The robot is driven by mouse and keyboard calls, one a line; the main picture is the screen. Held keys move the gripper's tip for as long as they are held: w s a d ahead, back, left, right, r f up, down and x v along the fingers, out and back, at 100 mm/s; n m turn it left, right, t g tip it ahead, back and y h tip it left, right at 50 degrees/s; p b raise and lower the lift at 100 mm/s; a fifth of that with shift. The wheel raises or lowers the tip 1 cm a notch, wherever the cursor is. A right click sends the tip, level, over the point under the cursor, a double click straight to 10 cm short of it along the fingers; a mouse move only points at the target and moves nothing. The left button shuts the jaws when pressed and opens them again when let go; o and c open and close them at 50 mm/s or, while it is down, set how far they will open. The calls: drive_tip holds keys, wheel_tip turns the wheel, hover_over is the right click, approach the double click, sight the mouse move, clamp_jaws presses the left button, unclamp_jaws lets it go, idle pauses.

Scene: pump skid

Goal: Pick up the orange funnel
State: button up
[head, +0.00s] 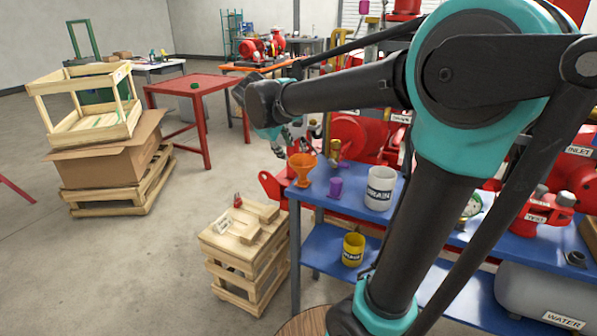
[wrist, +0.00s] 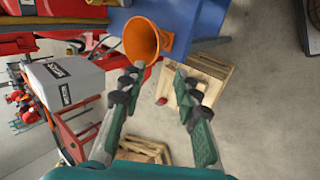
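The orange funnel (head: 302,168) stands with its wide mouth up near the left end of the blue bench top (head: 340,205). In the wrist view the funnel (wrist: 141,40) is near the top, just beyond the left fingertip. My gripper (wrist: 155,88) is open, with nothing between its fingers. In the head view my gripper (head: 293,142) is partly hidden by my arm, just above and left of the funnel. I cannot tell whether a finger touches the funnel.
A purple cup (head: 335,187) and a white DRAIN container (head: 380,188) stand right of the funnel. A yellow container (head: 353,249) is on the lower shelf. Wooden crates (head: 248,238) stand left of the bench. Red pump equipment (head: 368,140) is behind. Open floor lies to the left.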

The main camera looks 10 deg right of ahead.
sight(296, 167)
drive_tip(key=shift+w+x, duration=0.15)
drive_tip(key=shift+x, duration=4.15)
drive_tip(key=shift+w+x, duration=0.15)
drive_tip(key=shift+x, duration=4.15)
drive_tip(key=shift+s+a+r, duration=0.1)
drive_tip(key=shift+a, duration=0.1)
clamp_jaws()
